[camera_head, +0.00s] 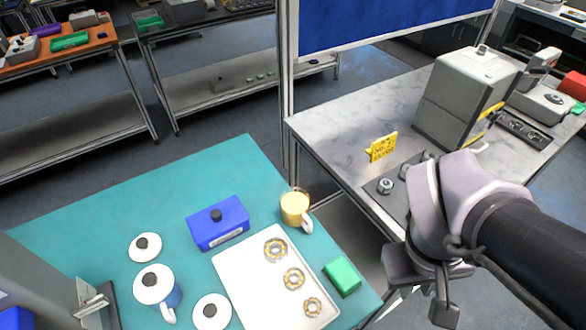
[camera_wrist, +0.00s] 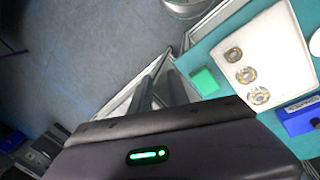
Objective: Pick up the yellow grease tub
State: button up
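The yellow grease tub (camera_head: 295,207) stands upright on the teal table, behind the tray's upper right corner in the head view. It looks like a round yellow container with a pale handle on its right side. I cannot make it out in the wrist view. My gripper (camera_head: 422,292) hangs to the right of the teal table, well apart from the tub, near the grey bench's front edge. Its two fingers look spread, with nothing seen between them.
The grey bench (camera_head: 335,117) holds a yellow sign (camera_head: 382,147) and a grey machine (camera_head: 461,98). The teal table's back left is clear.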

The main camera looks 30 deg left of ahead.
jog(key=w+a+f+n+t+h+p, duration=0.1)
jog(key=a+f+n+t+h+p, duration=0.1)
jog(key=a+n, duration=0.4)
jog(key=w+a+f+n+t+h+p, duration=0.1)
jog(key=a+f+n+h, duration=0.15)
jog(key=a+n, duration=0.35)
jog(key=n+t+y+p, duration=0.3)
jog(key=n+t, duration=0.5)
jog(key=n, duration=0.6)
send_near(308, 229)
jog(key=shift+t, duration=0.3)
jog(key=b+x, duration=0.4)
jog(key=x, duration=0.6)
jog(key=shift+w+d+f+b, duration=0.2)
jog(key=shift+w+f+b, duration=0.1)
jog(key=shift+b, duration=0.1)
jog(key=shift+s, duration=0.1)
jog(key=shift+c, duration=0.2)
grip_shut()
